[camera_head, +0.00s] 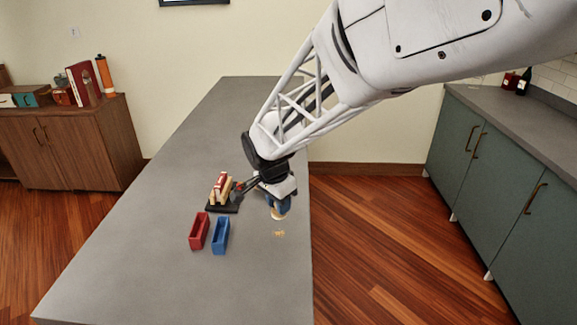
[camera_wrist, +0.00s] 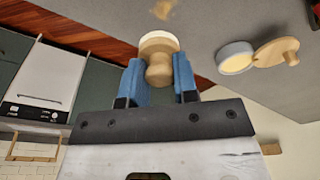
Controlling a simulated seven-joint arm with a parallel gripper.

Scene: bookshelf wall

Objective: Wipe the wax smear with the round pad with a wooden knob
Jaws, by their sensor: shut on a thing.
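My gripper (camera_wrist: 160,80) has two blue fingers, shut on the wooden knob of the round pad (camera_wrist: 158,40). The pad's pale disc faces away from my wrist, toward the grey counter. In the head view my gripper (camera_head: 278,204) is at the counter's right part, with the pad (camera_head: 277,215) just below the fingers. The wax smear (camera_head: 279,233) is a small tan patch on the counter, just nearer the camera than the pad. The smear also shows at the top of the wrist view (camera_wrist: 163,8), apart from the pad. I cannot tell whether the pad touches the counter.
A red bin (camera_head: 199,231) and a blue bin (camera_head: 221,235) stand left of the smear. A stand with blocks or books (camera_head: 221,190) is behind them. The wrist view shows a grey round dish (camera_wrist: 236,56) beside a knobbed wooden disc (camera_wrist: 274,54). The near counter (camera_head: 160,285) is clear.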

